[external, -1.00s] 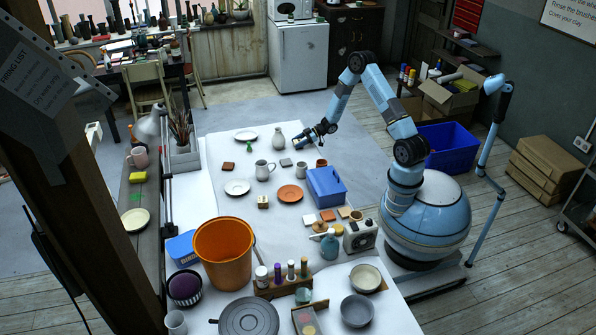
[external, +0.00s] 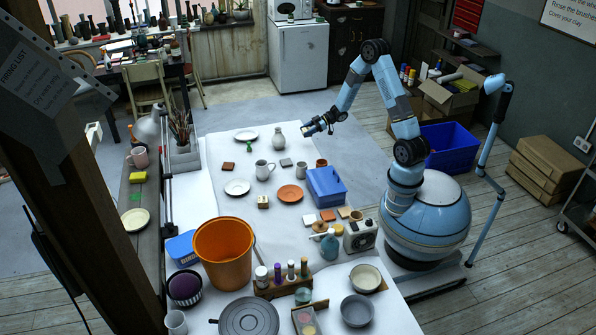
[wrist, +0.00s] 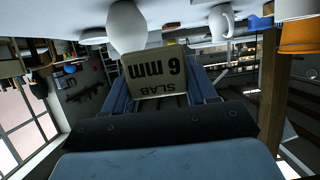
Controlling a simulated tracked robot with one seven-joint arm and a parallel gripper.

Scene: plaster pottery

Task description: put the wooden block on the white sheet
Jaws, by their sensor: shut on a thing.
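My gripper (external: 311,129) is raised in the air above the far right edge of the table, near the grey-white vase. It is shut on a flat tan block, which looks like the wooden block (wrist: 153,73). In the wrist view the block sits between the two fingers, its face printed "SLAB 6 mm" upside down. In the external view the block is too small to make out clearly. A white surface that looks like the white sheet (external: 278,226) covers the tabletop, with many things standing on it. I cannot make out its exact edges.
A white jug (external: 263,170), an orange plate (external: 290,194), a white plate (external: 237,187) and a blue crate (external: 326,187) stand nearer. An orange bucket (external: 222,255) is tall at the front. Some bare white shows between them.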

